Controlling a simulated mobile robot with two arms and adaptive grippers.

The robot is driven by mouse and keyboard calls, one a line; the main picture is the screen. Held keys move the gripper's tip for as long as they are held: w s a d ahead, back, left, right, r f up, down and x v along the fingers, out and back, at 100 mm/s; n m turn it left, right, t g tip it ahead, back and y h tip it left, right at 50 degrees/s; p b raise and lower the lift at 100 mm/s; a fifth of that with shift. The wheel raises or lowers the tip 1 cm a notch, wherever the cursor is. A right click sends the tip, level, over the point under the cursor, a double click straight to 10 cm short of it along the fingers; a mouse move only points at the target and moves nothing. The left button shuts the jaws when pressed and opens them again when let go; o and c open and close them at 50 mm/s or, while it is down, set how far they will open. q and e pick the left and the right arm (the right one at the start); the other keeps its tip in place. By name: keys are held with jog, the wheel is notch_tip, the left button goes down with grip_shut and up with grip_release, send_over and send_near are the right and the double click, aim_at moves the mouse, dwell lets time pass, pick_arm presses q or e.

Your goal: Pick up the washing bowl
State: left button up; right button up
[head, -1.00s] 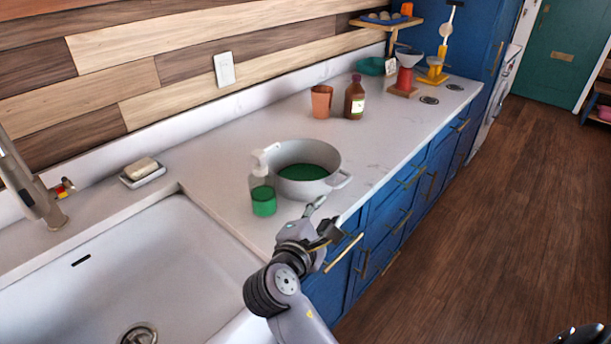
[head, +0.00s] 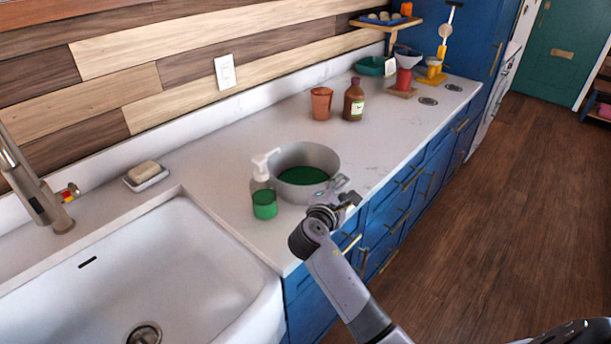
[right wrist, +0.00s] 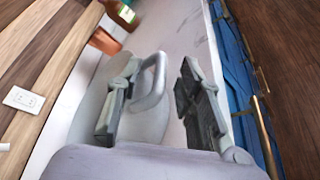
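The washing bowl (head: 310,160) is a round grey pot-like bowl with a green inside bottom, upright on the white counter right of the sink. My right gripper (head: 338,190) is at the bowl's near right side, covering its handle in the head view. In the right wrist view, the right gripper (right wrist: 157,76) is open. The bowl's loop handle (right wrist: 153,82) shows between the spread fingers, nearer the left finger, which overlaps the bowl wall. A gap separates the handle from the right finger. Whether the left finger touches the bowl cannot be told. My left gripper is not in view.
A soap pump bottle (head: 264,195) with green liquid stands close against the bowl's left side. A terracotta cup (head: 321,104) and brown bottle (head: 354,101) stand behind. The sink (head: 170,270) lies left. The counter right of the bowl is clear.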

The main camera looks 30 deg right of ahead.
jog(key=shift+x, duration=0.85)
jog(key=shift+s, duration=0.1)
jog(key=shift+c, duration=0.4)
jog(key=shift+a, duration=0.1)
grip_shut()
